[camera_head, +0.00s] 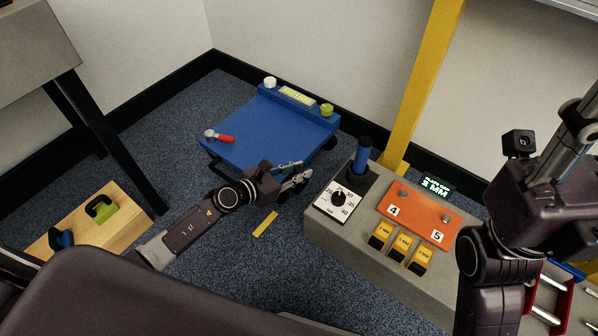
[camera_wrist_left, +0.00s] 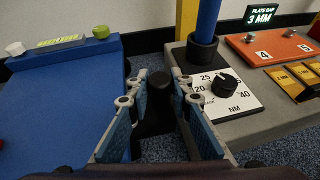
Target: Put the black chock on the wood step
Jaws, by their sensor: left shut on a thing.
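My left gripper (camera_head: 296,176) is low over the floor, between the blue creeper-like platform and the grey console. Its fingers, seen in the left wrist view (camera_wrist_left: 160,92), are shut on a black object that I take for the black chock (camera_wrist_left: 157,112). The chock is mostly dark against the gripper, so its full shape is hard to make out. The wood step (camera_head: 132,217) is at the lower left, away from the gripper. A green-and-black piece (camera_head: 107,210) and a blue-and-black piece (camera_head: 60,240) are on it. My right gripper (camera_head: 575,120) is at the right edge, its fingers unclear.
The console (camera_head: 350,240) has a dial (camera_head: 338,199), an upright blue handle (camera_head: 363,150) and an orange plate (camera_head: 420,215). A yellow strip (camera_head: 265,224) lies on the floor. Carpet is clear between platform and step.

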